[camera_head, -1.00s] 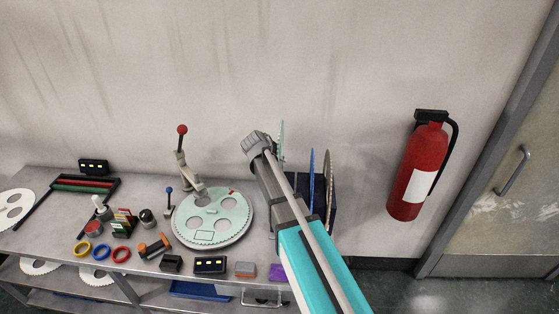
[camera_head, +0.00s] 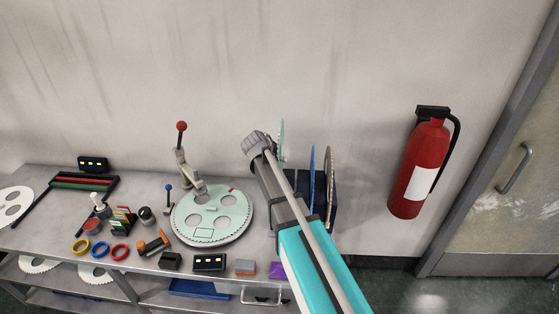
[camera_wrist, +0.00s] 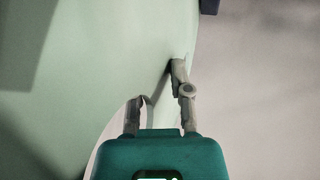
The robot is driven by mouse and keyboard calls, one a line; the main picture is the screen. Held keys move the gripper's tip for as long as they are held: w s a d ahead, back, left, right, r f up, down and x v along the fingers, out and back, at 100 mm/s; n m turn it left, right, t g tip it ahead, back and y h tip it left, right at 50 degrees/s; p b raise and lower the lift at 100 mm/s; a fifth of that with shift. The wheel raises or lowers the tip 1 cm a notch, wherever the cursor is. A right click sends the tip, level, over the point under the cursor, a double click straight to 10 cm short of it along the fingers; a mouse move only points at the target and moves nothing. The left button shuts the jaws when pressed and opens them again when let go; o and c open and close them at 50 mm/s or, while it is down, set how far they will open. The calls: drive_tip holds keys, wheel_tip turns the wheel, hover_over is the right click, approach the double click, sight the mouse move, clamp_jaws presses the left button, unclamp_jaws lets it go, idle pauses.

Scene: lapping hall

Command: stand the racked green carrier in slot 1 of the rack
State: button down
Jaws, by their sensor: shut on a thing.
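The green carrier (camera_wrist: 90,60) is a thin pale green disc that fills the left of the wrist view. In the head view only a thin upright sliver of the green carrier (camera_head: 282,135) shows beside the end of my arm. My gripper (camera_wrist: 160,82) is shut on the carrier near one of its openings. My gripper's fingertips are hidden in the head view. The dark blue rack (camera_head: 325,200) stands at the right end of the bench, partly behind my arm. I cannot tell whether the carrier touches the rack, and the slot numbers do not show.
A blue disc (camera_head: 312,170) and a brown-edged disc (camera_head: 329,175) stand upright in the rack. A pale green round plate (camera_head: 235,225) lies left of my arm. A red-knobbed lever (camera_head: 182,150) stands behind it. A fire extinguisher (camera_head: 428,150) hangs on the wall at right.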

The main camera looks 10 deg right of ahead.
drive_tip(key=shift+f+b, duration=5.35)
drive_tip(key=shift+f, duration=0.05)
idle(1.4)
drive_tip(key=shift+c, duration=2.4)
unclamp_jaws()
drive_tip(key=shift+s+r, duration=0.1)
